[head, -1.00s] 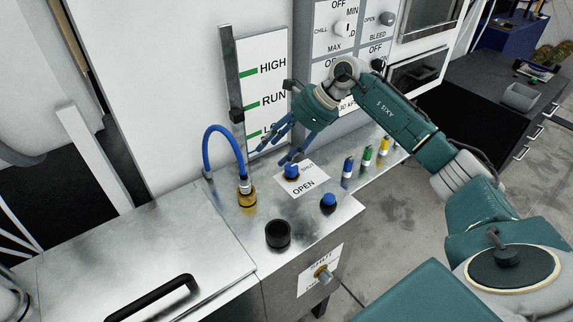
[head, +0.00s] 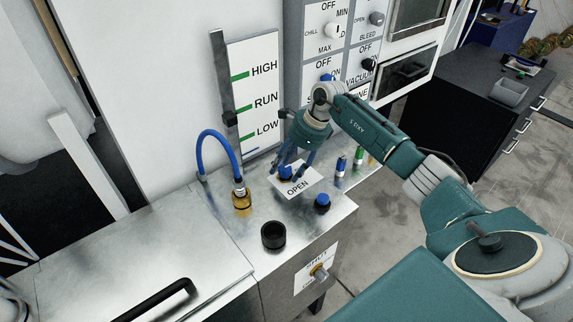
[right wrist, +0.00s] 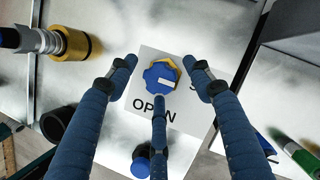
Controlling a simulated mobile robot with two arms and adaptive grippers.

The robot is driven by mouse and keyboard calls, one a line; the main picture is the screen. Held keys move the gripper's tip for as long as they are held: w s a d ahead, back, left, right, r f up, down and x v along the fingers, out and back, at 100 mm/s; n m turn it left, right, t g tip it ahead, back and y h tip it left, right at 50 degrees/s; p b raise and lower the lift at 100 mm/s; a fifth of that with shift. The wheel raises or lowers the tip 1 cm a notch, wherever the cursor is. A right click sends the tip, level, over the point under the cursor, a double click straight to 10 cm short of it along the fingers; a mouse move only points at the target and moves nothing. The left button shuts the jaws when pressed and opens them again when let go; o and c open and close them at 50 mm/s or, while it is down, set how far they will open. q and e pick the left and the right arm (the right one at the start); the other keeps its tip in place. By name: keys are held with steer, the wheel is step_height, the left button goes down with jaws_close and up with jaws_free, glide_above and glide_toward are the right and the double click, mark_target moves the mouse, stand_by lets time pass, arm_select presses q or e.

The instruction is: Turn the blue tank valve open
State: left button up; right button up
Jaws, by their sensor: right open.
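The blue tank valve (head: 286,171) is a lobed blue knob on a white plate (head: 301,188). The word OPEN shows on the plate; in the right wrist view the other word is mostly hidden behind a finger. There the knob (right wrist: 161,78) has a small white mark on top and a yellow part under its edge. My right gripper (head: 290,163) is open above the knob, its blue fingers spread to either side and one on the near side. I cannot tell whether any finger touches it. My left gripper is out of view.
Another blue knob (head: 323,203) and a black cup (head: 273,235) stand nearby on the metal top. A brass fitting (head: 241,200) with a blue hose (head: 216,140) is left of the valve. Coloured cylinders (head: 341,163) stand to the right. A wall panel with a level scale (head: 254,95) rises behind.

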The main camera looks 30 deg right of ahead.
steer(key=shift+f, duration=0.15)
steer(key=c, duration=1.1)
